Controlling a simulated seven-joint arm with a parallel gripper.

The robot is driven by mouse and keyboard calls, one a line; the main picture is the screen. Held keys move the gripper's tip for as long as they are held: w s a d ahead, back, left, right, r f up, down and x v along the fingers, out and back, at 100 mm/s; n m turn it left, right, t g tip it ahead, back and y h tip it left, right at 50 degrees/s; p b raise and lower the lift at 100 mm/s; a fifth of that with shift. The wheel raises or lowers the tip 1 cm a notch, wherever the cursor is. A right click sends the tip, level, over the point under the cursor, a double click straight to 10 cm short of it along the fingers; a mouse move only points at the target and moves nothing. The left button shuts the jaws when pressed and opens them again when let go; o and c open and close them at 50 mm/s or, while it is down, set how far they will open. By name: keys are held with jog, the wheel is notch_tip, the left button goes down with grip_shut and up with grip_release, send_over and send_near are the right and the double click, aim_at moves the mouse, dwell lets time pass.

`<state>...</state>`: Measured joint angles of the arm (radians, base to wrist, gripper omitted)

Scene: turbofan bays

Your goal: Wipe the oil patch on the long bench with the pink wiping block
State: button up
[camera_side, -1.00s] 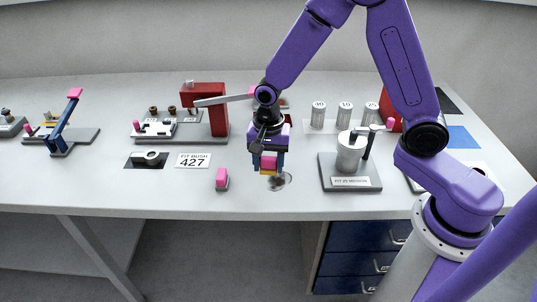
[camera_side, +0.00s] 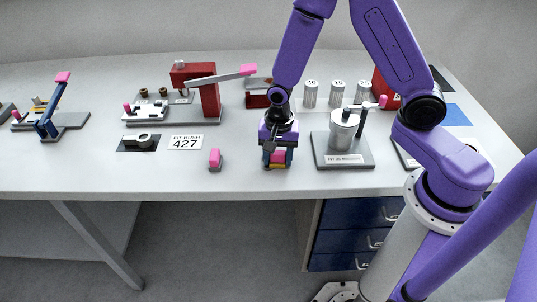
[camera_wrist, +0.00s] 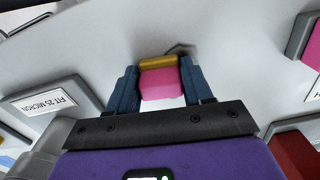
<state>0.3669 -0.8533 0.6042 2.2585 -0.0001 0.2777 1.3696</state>
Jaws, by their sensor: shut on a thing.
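My gripper (camera_side: 278,162) is shut on the pink wiping block (camera_side: 277,157), low over the front part of the long bench (camera_side: 100,178). In the wrist view, the pink block (camera_wrist: 160,84) sits between the two blue fingers, with a yellow layer (camera_wrist: 157,63) at its far end. A dark edge of the oil patch (camera_wrist: 180,48) shows just beyond the block. In the side view the gripper and block cover most of the patch. I cannot tell whether the block touches the bench.
A small pink-topped grey piece (camera_side: 215,159) stands left of my gripper. A grey base with a metal cup (camera_side: 343,135) stands close on the right. A red press with a lever (camera_side: 207,92) is behind left. The bench's front edge is near.

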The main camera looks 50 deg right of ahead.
aim_at(261, 161)
jog(key=shift+s+d, duration=1.15)
jog(key=shift+w+a+r, duration=0.15)
jog(key=shift+w+a, duration=0.85)
jog(key=shift+a, duration=0.05)
jog(key=shift+w+a, duration=1.6)
jog(key=shift+w+d, duration=0.5)
jog(key=shift+d, duration=0.25)
jog(key=shift+s+d, duration=2.55)
jog(key=shift+w+a, duration=2.75)
notch_tip(261, 161, up, 8)
